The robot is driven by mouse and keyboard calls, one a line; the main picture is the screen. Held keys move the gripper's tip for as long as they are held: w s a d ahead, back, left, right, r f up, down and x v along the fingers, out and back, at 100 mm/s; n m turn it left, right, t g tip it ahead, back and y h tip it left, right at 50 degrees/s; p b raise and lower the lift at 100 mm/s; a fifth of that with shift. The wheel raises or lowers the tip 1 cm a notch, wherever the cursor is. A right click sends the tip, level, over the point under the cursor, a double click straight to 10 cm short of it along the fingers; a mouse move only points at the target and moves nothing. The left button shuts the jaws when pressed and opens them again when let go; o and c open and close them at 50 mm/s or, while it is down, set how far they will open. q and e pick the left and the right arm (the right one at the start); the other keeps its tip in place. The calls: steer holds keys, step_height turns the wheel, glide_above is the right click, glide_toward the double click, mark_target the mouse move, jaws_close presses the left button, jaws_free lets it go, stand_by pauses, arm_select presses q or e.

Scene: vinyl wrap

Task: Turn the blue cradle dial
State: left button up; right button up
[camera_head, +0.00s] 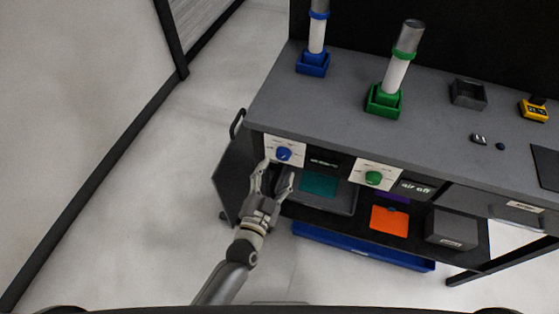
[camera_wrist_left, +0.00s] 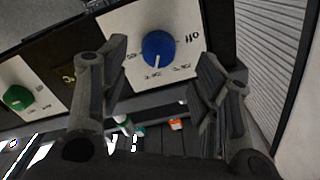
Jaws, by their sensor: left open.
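The blue dial (camera_head: 284,154) sits on a white panel on the front of the grey bench, at its left end. In the left wrist view the blue dial (camera_wrist_left: 159,49) is large, with a white pointer mark and printed labels around it, "off" at the right. My left gripper (camera_head: 272,168) is open just in front of and below the dial. In the left wrist view its two fingers (camera_wrist_left: 164,72) stand apart on either side of the dial, with nothing held. The blue cradle (camera_head: 313,63) stands on the bench top with a white and grey cylinder in it. My right gripper is not in view.
A green dial (camera_head: 373,178) is on another white panel to the right; a green cradle (camera_head: 383,100) stands above it. Dark displays (camera_head: 325,162) are beside the dials. A lower shelf holds an orange sheet (camera_head: 389,220) and a grey box (camera_head: 452,229). The floor at left is clear.

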mark_target(281, 158)
arm_select(q)
steer(key=shift+x, duration=2.3)
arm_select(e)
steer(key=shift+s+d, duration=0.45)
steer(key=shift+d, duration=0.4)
arm_select(q)
steer(key=shift+s+d, duration=0.1)
steer(key=c, duration=1)
steer(key=shift+c, duration=0.2)
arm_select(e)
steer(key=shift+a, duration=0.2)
